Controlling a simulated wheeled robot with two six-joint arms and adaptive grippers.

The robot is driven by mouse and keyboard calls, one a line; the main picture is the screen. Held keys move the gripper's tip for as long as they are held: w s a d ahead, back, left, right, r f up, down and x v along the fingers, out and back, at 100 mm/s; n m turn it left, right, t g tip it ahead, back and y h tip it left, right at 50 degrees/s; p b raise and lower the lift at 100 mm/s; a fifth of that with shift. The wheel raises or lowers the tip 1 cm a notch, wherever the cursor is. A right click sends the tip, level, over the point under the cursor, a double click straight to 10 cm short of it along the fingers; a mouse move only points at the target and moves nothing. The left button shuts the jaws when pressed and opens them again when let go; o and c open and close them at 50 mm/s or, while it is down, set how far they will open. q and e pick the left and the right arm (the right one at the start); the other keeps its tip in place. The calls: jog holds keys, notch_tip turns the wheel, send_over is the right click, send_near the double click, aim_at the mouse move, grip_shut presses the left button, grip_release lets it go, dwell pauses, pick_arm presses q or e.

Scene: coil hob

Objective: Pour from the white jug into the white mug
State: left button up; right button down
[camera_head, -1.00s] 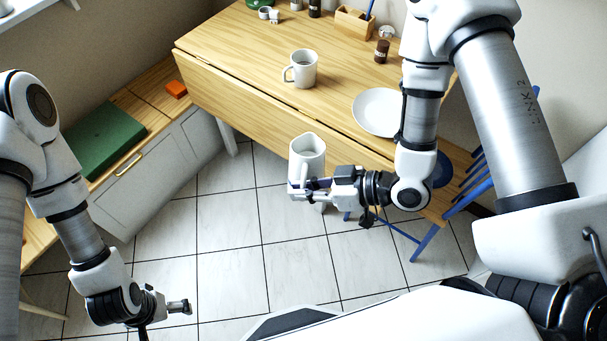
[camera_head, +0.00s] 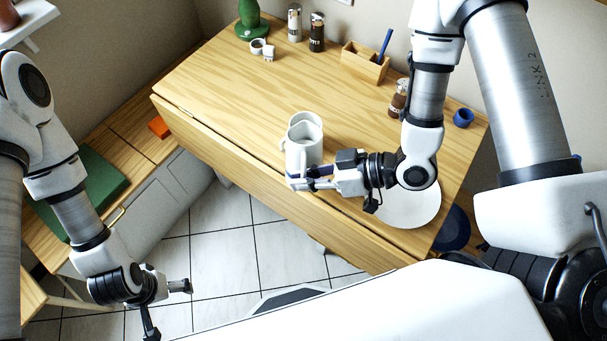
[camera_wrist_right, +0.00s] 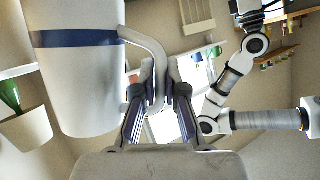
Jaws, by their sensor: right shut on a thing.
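The white jug (camera_head: 303,155) is upright in my right gripper (camera_head: 305,183). In the right wrist view the jug (camera_wrist_right: 80,85) shows a blue band, and its handle lies between the closed fingers (camera_wrist_right: 160,85). The white mug (camera_head: 304,117) stands on the wooden table just behind the jug in the head view. The jug hides most of the mug, and I cannot tell whether they touch. My left gripper (camera_head: 180,287) is low at the left, over the floor and away from both; its finger gap does not show.
A white plate (camera_head: 410,208) lies on the table (camera_head: 225,95) right of the jug, partly under my right arm. Two shakers (camera_head: 316,32), a wooden box with a blue pen (camera_head: 364,65), a brown jar (camera_head: 397,100) and a blue cup (camera_head: 463,117) stand farther back. The table's left part is clear.

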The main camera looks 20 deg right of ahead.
aim_at(305, 153)
jog(key=shift+w+d+r+b, duration=0.1)
jog(key=shift+w+b, duration=0.1)
jog(key=shift+b, duration=0.75)
jog(key=shift+w+d+r+m+g+b, duration=0.15)
jog(key=shift+w+m+g+b, duration=0.35)
jog(key=shift+b, duration=0.55)
jog(key=shift+w+r, duration=0.1)
jog(key=shift+r, duration=0.2)
jog(key=shift+w+r+m+p, duration=0.1)
jog(key=shift+r+m+p, duration=0.25)
jog(key=shift+p, duration=0.4)
jog(key=shift+w+d+r+m+y+p, duration=0.25)
jog(key=shift+w+y+p, duration=0.1)
jog(key=shift+p, duration=0.35)
jog(key=shift+w+f+g, duration=0.1)
jog(key=shift+g, duration=0.2)
jog(key=shift+w+f, duration=0.1)
jog(key=shift+f, duration=0.15)
jog(key=shift+w+d+r+m+g+y+p, duration=0.1)
jog(key=shift+w+r+m+g+p, duration=0.35)
jog(key=shift+p, duration=0.85)
jog(key=shift+s+d+r+m+g+y+p, duration=0.15)
jog(key=shift+r+m+p, duration=0.15)
jog(key=shift+r+p, duration=0.7)
jog(key=shift+w+r+m+g+y+p, duration=0.1)
jog(key=shift+w+r+m+g+p, duration=0.2)
jog(key=shift+p, duration=1.3)
